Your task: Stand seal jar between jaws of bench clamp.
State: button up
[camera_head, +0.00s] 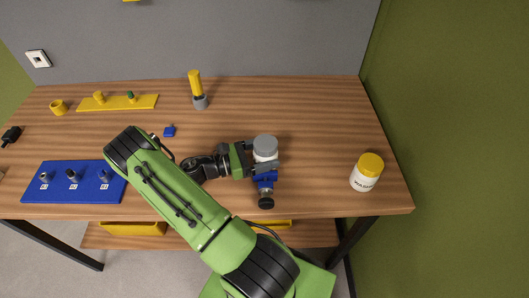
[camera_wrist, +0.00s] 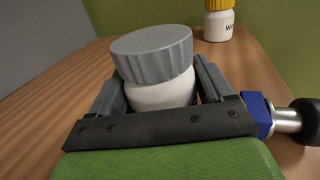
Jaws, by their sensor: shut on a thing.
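The seal jar, white with a ribbed grey lid (camera_head: 265,143), is at the front middle of the workbench. My gripper (camera_head: 262,154) comes in from the left and is shut around the jar's sides. In the wrist view the jar (camera_wrist: 160,95) sits between both fingers, lid up, looking slightly tilted in the picture. The bench clamp, blue with a black knob (camera_head: 266,203), is at the jar's near side. Its blue body (camera_wrist: 257,112) shows right of my gripper in the wrist view. Its jaws are mostly hidden, so I cannot tell whether the jar rests between them.
A yellow-lidded white jar (camera_head: 366,173) stands to the right. A yellow-and-grey tool (camera_head: 198,90) stands at the back. A blue board (camera_head: 65,195) with several fittings and a yellow board (camera_head: 118,103) lie left. The bench between clamp and yellow-lidded jar is clear.

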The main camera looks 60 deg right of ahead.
jog(key=shift+f+b, duration=0.3)
jog(key=shift+f, duration=0.2)
